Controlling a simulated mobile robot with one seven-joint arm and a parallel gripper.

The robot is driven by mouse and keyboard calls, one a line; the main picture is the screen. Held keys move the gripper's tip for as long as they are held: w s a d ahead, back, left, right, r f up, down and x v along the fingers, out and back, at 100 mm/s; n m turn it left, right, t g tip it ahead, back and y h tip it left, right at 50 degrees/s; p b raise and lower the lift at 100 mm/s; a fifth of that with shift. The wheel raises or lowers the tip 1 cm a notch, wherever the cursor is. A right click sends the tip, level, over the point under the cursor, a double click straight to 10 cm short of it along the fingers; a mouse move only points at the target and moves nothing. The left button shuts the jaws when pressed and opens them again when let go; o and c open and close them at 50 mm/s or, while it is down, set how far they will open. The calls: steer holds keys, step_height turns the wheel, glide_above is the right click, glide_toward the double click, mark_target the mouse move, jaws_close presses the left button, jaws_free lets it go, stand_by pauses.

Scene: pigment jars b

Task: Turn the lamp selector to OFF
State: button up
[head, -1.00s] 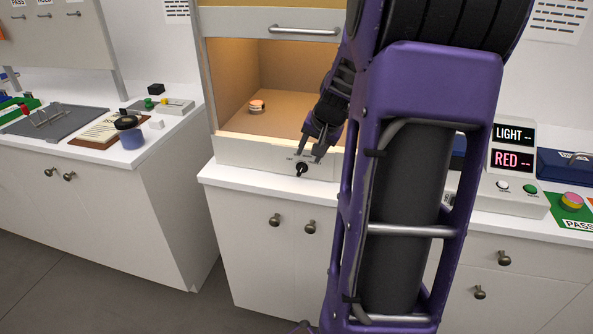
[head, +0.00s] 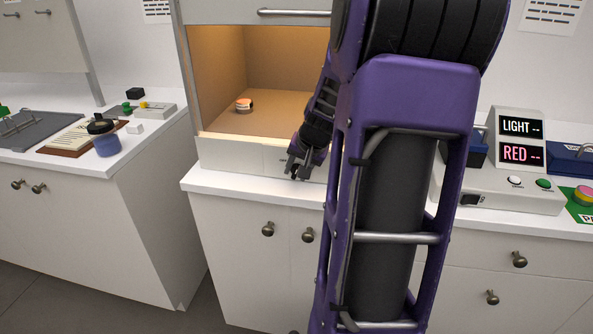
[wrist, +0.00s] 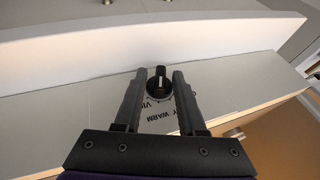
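The lamp selector is a black round knob (wrist: 160,84) with a white pointer line, on the pale front panel of the lit booth (head: 228,152). In the wrist view it sits between my two fingers, with a gap visible on each side. Printed labels lie around it; "WARM" and part of "VIS" can be read, the rest is covered by the fingers. I cannot tell which label the pointer marks. My gripper (wrist: 160,72) is open around the knob. In the head view my gripper (head: 297,168) is at the panel and mostly hides the knob.
A small jar (head: 244,105) stands inside the booth, which glows warm. The white counter edge (head: 240,192) runs just below the panel. A display box (head: 521,140) is at right. My arm blocks the middle.

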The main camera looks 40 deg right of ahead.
jaws_close()
steer(key=shift+w+a+r+g+p, duration=0.15)
steer(key=shift+g+p, duration=0.15)
steer(key=shift+p, duration=0.35)
steer(key=shift+r+g+h+p, duration=0.1)
steer(key=shift+g+h+p, duration=0.2)
steer(key=shift+h+p, duration=0.25)
steer(key=shift+w+a+n+g+h+p, duration=0.1)
steer(key=shift+w+n+g+h+p, duration=0.05)
steer(key=shift+n+g+h+p, duration=0.4)
steer(key=g, duration=0.1)
steer(key=g+h, duration=0.1)
steer(key=g+h+b, duration=0.1)
steer(key=shift+w+a+f+n, duration=0.1)
steer(key=shift+w+f+n, duration=0.15)
steer(key=shift+f, duration=0.05)
steer(key=shift+w+a+n+g+h+b, duration=0.1)
steer(key=shift+n+g+h+b, duration=0.2)
steer(key=shift+g+h+b, duration=0.45)
steer(key=g+h, duration=0.2)
steer(key=h, duration=0.1)
steer(key=shift+w+a+f+n+g, duration=0.1)
steer(key=shift+f+n+g, duration=0.05)
steer(key=shift+n+g, duration=0.25)
steer(key=shift+n+g+h, duration=0.3)
steer(key=shift+g+h, duration=0.4)
steer(key=shift+h, duration=0.15)
